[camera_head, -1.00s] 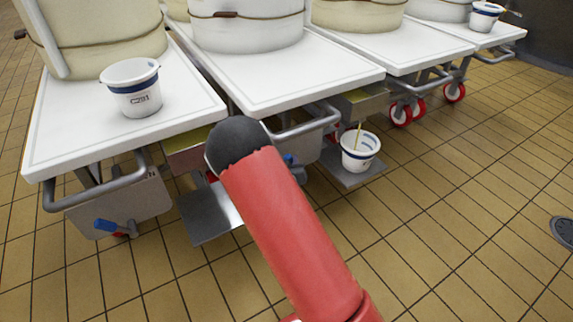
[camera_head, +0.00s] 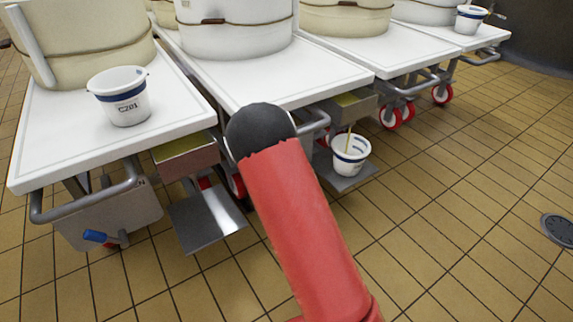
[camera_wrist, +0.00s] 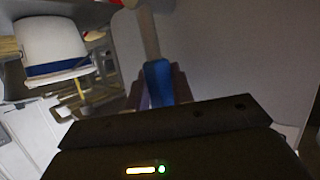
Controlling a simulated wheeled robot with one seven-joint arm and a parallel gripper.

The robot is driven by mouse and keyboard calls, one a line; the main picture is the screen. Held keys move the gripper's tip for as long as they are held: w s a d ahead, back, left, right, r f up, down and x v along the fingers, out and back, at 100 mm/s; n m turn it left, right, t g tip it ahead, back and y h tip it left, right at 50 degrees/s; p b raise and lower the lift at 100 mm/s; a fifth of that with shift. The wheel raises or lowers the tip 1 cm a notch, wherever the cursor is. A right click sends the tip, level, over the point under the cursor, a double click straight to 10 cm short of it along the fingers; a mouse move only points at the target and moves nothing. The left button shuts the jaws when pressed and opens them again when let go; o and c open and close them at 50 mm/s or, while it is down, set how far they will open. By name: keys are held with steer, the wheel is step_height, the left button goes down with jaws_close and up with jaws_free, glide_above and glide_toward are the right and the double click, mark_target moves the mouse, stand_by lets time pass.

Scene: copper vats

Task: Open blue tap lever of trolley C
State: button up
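In the wrist view a blue tap lever (camera_wrist: 158,82) with a pale shaft runs up toward a red part at the top edge. My gripper (camera_wrist: 163,88) has its dark fingers on both sides of the blue handle; whether they press on it is not clear. In the head view my red arm with its dark round joint stands before the second trolley (camera_head: 290,85) and hides my gripper and that lever. Another blue lever (camera_head: 95,236) shows under the left trolley (camera_head: 50,145). No trolley letter is readable.
A white bucket (camera_head: 122,104) stands on the left trolley. The tiled floor (camera_head: 450,230) at right is clear.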

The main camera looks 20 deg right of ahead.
steer(key=shift+o, duration=0.3)
steer(key=shift+s, duration=0.1)
steer(key=v, duration=0.7)
steer(key=shift+s+r+p, duration=0.2)
steer(key=shift+s+p, duration=0.05)
steer(key=shift+p, duration=0.15)
steer(key=shift+a, duration=0.15)
steer(key=s+a+r+g+y, duration=0.3)
steer(key=s+r+g+y, duration=0.15)
steer(key=s+r, duration=0.85)
steer(key=s+r+n+g, duration=0.15)
steer(key=s+r, duration=0.25)
steer(key=s, duration=0.5)
steer(key=s+r+n+g, duration=0.15)
steer(key=s+r, duration=0.25)
steer(key=s, duration=0.5)
step_height(320, 180, up, 11)
steer(key=s+d+p, duration=0.1)
steer(key=p, duration=0.9)
steer(key=shift+g+p, duration=0.35)
